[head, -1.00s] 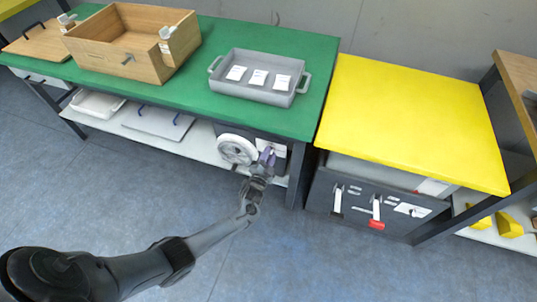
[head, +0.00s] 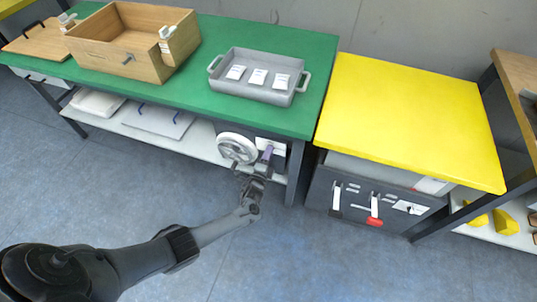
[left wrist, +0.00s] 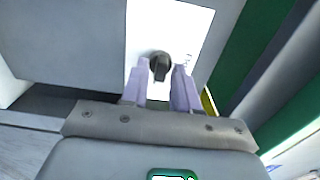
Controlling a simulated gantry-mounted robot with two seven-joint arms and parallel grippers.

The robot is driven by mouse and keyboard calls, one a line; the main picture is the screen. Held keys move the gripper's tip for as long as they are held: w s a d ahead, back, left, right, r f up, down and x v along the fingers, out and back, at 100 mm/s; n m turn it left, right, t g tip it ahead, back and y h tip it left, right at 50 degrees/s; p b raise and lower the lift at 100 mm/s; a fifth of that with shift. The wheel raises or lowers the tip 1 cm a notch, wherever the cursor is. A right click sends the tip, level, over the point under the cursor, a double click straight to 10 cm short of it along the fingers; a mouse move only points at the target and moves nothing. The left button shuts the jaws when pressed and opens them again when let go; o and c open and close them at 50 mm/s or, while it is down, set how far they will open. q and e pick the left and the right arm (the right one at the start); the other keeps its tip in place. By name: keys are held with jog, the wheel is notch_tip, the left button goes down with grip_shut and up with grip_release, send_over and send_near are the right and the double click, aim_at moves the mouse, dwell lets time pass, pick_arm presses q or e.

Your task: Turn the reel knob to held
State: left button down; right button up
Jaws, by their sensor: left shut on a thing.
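The reel knob (left wrist: 160,66) is a small dark knob on a white plate (left wrist: 185,25), seen in the left wrist view. In the head view the plate (head: 276,147) sits under the green bench, and the knob is hidden by my gripper. My left gripper (left wrist: 160,76) has its two purple fingers on either side of the knob and is shut on it. It also shows in the head view (head: 266,154), reaching in from the front. The knob's exact pointer direction is hard to read. My right gripper is in neither view.
A white reel wheel (head: 222,147) is just left of the plate. The green bench top (head: 215,107) overhangs above, with a grey tray (head: 247,93) and a wooden box (head: 120,62) on it. A bench leg (head: 295,175) stands close on the right. The floor in front is clear.

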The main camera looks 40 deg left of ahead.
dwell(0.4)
pick_arm(q)
jog(key=c, duration=1.2)
grip_release()
jog(key=shift+o, duration=0.2)
jog(key=p+v, duration=0.5)
jog(key=v, duration=0.6)
